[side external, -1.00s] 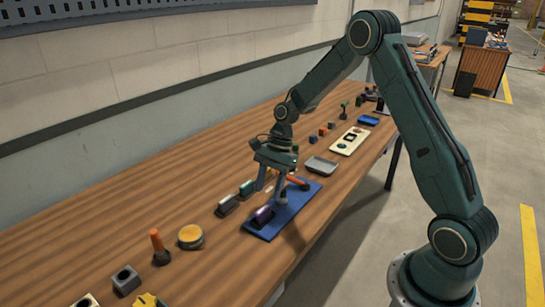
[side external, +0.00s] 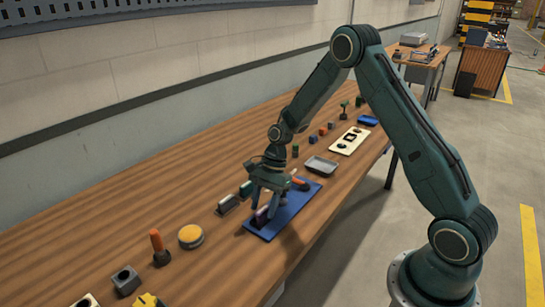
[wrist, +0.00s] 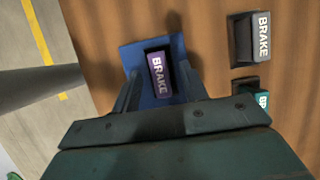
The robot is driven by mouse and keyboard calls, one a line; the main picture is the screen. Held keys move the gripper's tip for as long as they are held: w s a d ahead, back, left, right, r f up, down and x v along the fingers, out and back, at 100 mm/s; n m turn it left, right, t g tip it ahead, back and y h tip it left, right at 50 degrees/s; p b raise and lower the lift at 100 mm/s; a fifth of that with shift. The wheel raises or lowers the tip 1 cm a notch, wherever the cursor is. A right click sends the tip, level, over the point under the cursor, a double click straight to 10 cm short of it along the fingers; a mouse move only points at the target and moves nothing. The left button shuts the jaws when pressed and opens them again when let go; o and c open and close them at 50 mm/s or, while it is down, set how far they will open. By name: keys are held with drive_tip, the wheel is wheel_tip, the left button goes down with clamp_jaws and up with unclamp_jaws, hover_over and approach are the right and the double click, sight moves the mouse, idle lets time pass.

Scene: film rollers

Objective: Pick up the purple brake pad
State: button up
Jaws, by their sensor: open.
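The purple brake pad (wrist: 159,75), with white BRAKE lettering, sits in a dark holder on the blue mat (wrist: 131,54). In the side external view the pad (side external: 262,215) is partly covered by my gripper (side external: 262,208). My gripper (wrist: 158,82) is open, with one finger on each side of the pad in the wrist view. I cannot tell whether the fingers touch it. The blue mat (side external: 290,213) lies along the front edge of the wooden table.
A dark BRAKE block (wrist: 251,40) and a teal one (wrist: 262,99) stand to the right in the wrist view. A grey tray (side external: 321,166), a yellow round part (side external: 191,236) and an orange-handled tool (side external: 158,246) are on the table (side external: 120,220).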

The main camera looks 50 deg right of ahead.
sight(264, 207)
idle(0.4)
clamp_jaws()
drive_tip(key=shift+r, duration=0.2)
wheel_tip(264, 207, up, 20)
drive_tip(key=shift+f, duration=0.15)
idle(0.6)
idle(0.4)
